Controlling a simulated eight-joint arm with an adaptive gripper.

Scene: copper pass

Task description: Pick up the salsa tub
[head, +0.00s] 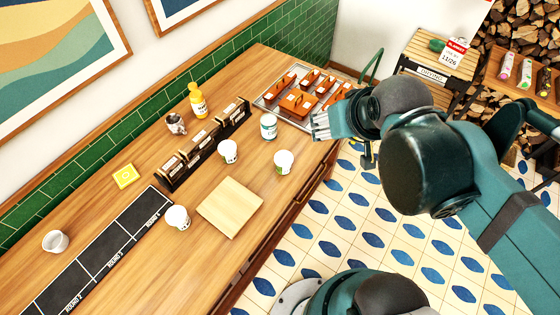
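Several small white tubs stand on the wooden counter, and their labels are too small to read, so I cannot tell which is the salsa tub. One tub with a teal band (268,127) stands near the tray. Another tub (284,162) stands near the counter's front edge, and a third tub (228,151) is beside the dark rack. A further tub (177,217) stands left of the wooden board. My gripper (318,125) is above the counter's front edge, right of the teal-banded tub and apart from it. It looks empty, but its finger opening is unclear.
A wooden board (229,206) lies bare on the counter. A dark rack (203,146), a yellow bottle (197,101) and a small grey pitcher (176,124) stand behind the tubs. A metal tray (267,97) holds several orange-brown items. A black marked mat (98,256) and small cup (55,241) are left.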

